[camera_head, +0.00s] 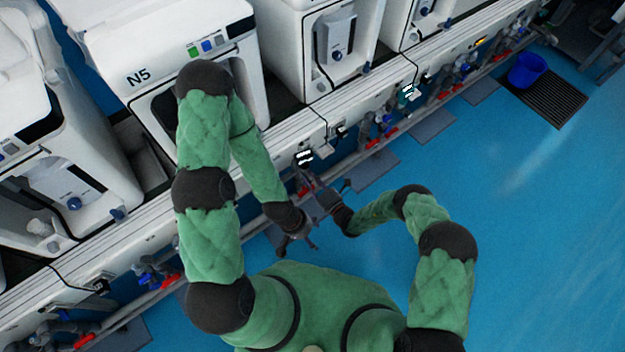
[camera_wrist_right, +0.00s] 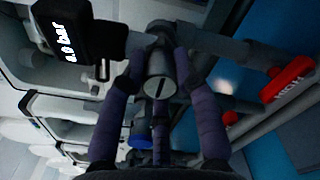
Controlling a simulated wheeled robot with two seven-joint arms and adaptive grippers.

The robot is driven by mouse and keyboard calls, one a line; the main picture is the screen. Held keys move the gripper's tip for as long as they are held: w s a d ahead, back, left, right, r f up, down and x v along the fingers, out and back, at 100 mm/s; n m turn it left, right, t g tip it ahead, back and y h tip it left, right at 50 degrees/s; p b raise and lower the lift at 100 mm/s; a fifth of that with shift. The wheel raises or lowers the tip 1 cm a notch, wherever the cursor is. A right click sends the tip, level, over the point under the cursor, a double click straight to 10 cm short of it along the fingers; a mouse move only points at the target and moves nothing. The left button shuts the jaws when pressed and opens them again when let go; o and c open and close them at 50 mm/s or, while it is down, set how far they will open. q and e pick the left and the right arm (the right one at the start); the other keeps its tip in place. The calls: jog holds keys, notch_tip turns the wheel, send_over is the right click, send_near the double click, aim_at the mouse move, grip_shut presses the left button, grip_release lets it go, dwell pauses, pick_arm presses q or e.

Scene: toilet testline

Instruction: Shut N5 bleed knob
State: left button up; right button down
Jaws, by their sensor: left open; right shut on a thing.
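The N5 machine (camera_head: 150,85) stands at the upper left, partly hidden behind my left arm. In the right wrist view, a small dark round knob (camera_wrist_right: 159,84) with a slot in its face sits between the fingers of my right gripper (camera_wrist_right: 160,70), which is shut on it. That knob is on the pipework below the bench edge near N5. In the head view my right gripper (camera_head: 325,194) reaches this pipework, and the knob itself is too small to make out. My left gripper (camera_head: 300,244) is open and empty, lower and to the left, over the floor.
A black gauge (camera_wrist_right: 75,30) with a lit bar reading is beside the knob; its first digit is unclear. A red handle (camera_wrist_right: 288,80) marked HIGH is at the right, and a blue knob (camera_wrist_right: 140,138) lies below. Blue floor (camera_head: 540,200) is open at right.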

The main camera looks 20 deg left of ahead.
dwell(0.3)
jog(key=c, duration=0.9)
grip_release()
jog(key=v, duration=1.2)
jog(key=shift+s, duration=0.1)
